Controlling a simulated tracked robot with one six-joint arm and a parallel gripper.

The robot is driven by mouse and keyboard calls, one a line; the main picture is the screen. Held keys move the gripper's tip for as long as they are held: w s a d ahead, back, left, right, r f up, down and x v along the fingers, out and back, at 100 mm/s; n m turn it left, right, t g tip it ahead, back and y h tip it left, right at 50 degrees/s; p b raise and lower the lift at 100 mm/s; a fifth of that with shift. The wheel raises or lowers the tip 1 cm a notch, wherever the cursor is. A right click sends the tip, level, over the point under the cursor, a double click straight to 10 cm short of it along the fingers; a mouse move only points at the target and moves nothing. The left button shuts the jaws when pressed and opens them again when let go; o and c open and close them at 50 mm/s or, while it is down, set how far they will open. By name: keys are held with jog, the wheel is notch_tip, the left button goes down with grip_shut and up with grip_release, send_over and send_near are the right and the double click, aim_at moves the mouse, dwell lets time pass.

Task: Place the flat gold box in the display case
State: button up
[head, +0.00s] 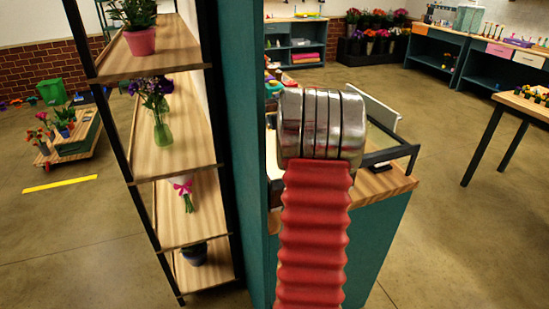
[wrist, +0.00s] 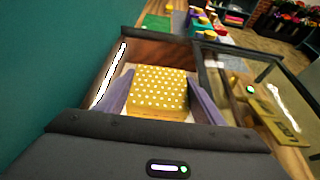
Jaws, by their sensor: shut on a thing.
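A gold box with white dots (wrist: 158,88) is between the two purple fingers of my gripper (wrist: 160,84) in the wrist view. The gripper is shut on it. A dark-framed case (wrist: 238,52) with a brown inner wall surrounds the view of the box; I cannot tell whether the box is inside it or above it. In the head view, part of a dark frame (head: 392,155) shows on the wooden counter top (head: 392,184). My arm hides the gripper, the box and most of the case there.
A teal panel (head: 252,150) stands close at the left of the counter. Left of it is a wooden shelf unit (head: 185,145) with potted flowers and a vase. A wooden table (head: 520,105) is at the right. Open floor (head: 450,230) lies between table and counter.

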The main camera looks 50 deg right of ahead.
jog(key=shift+w, duration=0.6)
send_over(273, 151)
jog(key=shift+d+f, duration=0.1)
jog(key=shift+f, duration=3.1)
jog(key=shift+f, duration=1.85)
jog(key=shift+f, duration=0.6)
jog(key=o, duration=1.2)
jog(key=shift+c, duration=0.2)
